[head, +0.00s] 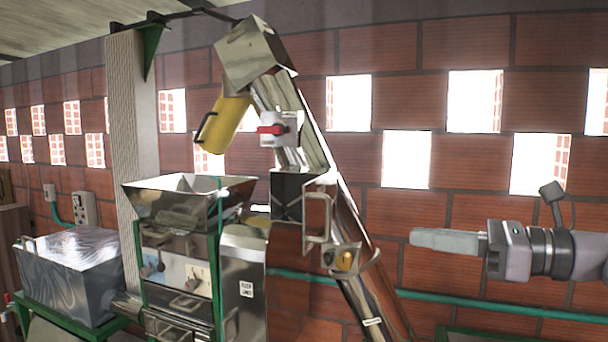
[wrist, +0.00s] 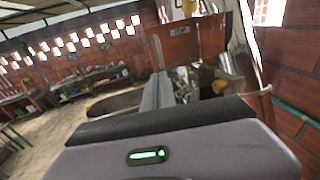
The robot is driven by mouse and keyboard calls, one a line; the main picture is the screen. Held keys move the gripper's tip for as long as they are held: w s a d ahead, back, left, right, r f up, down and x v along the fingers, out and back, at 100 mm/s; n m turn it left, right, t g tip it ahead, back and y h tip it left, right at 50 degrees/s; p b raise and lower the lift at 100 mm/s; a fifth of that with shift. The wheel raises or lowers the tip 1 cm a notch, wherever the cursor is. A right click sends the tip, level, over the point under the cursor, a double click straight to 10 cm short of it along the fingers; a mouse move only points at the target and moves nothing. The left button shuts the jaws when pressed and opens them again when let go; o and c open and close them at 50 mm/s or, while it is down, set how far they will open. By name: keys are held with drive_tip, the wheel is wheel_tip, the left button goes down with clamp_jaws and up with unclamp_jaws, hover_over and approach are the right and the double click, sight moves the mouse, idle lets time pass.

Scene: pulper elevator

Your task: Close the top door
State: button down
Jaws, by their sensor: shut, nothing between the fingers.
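The steel elevator (head: 300,118) slants from top left to lower right against the brick wall. A brownish panel with a small label stands upright ahead of my fingers in the wrist view (wrist: 190,42); it looks like a door swung out, but the lettering is too small to read surely. In the head view, a brownish panel (head: 290,270) shows below the dark box, beside a pale loop handle (head: 318,215). I cannot tell for sure which panel is the top door. My gripper (head: 413,238) is shut and empty, pointing left, to the right of the elevator and apart from it.
A yellow chute (head: 224,122) with a dark handle hangs under the elevator head. A red switch (head: 272,129) sits on the tube. A steel hopper (head: 190,197) and a grey tank (head: 70,275) stand left. A green pipe (head: 470,306) runs along the wall behind my gripper.

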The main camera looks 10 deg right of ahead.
sight(330, 218)
drive_tip(key=p+x, duration=0.1)
drive_tip(key=x, duration=0.3)
drive_tip(key=p+x, duration=0.1)
drive_tip(key=x, duration=0.3)
drive_tip(key=r+p+x, duration=0.1)
drive_tip(key=x, duration=0.3)
drive_tip(key=shift+w+a, duration=0.25)
drive_tip(key=shift+a, duration=0.05)
drive_tip(key=shift+w+a+f, duration=0.15)
drive_tip(key=shift+w+a, duration=0.2)
drive_tip(key=shift+d, duration=0.1)
